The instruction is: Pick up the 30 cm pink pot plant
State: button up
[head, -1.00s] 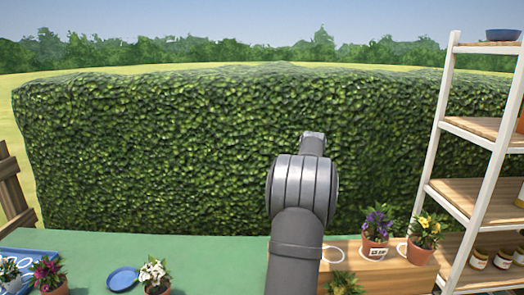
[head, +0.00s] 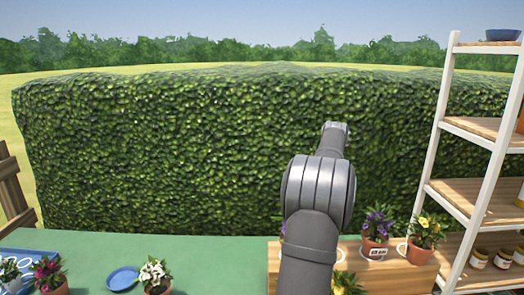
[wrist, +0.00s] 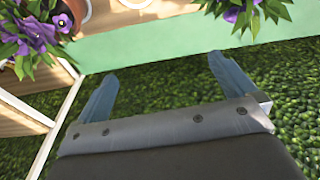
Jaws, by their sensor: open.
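A plant with pink-magenta flowers in a terracotta pot (head: 48,274) is at the lower left of the head view. Its pot is cut by the lower edge, and I see no size label on it. My gripper (wrist: 161,66) shows in the wrist view with its two blue fingers wide apart and nothing between them. It is away from the pink plant, which is not seen in the wrist view. In the head view my arm hides the gripper's fingers.
A white-flowered pot (head: 155,274) and blue saucer (head: 122,279) stand on the green table (head: 200,247). Purple (head: 377,228) and yellow (head: 424,235) potted plants sit on a wooden stand (head: 404,279) at the right. A white-framed shelf (head: 447,120) stands far right. Purple flowers (wrist: 38,36) show near my fingers.

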dwell(0.6)
jog(key=w+a+f+n+t, duration=0.1)
jog(key=w+a+f, duration=0.15)
jog(key=a, duration=0.85)
jog(key=w+a+f+n, duration=0.15)
jog(key=w+a, duration=0.25)
jog(key=a, duration=0.7)
jog(key=s+a+f+n+t, duration=0.1)
jog(key=a+f, duration=0.2)
jog(key=a, duration=0.9)
jog(key=a+f, duration=0.2)
jog(key=a, duration=1)
jog(key=s+a+f+n+y, duration=0.1)
jog(key=s+a+f+n, duration=0.15)
jog(key=s+a, duration=0.9)
jog(key=s+a+f+n+t+y, duration=0.1)
jog(key=s+a+f+y, duration=0.35)
jog(key=a, duration=1.15)
jog(key=s+a+f+n+h, duration=0.1)
jog(key=s+a, duration=0.9)
jog(key=a, duration=0.4)
send_near(53, 284)
jog(key=x, duration=0.5)
jog(key=shift+w+d+f, duration=0.2)
jog(key=shift+d, duration=0.05)
jog(key=shift+a+x, duration=0.1)
jog(key=shift+x, duration=1.3)
jog(key=shift+a+x, duration=0.15)
jog(key=shift+x, duration=1.25)
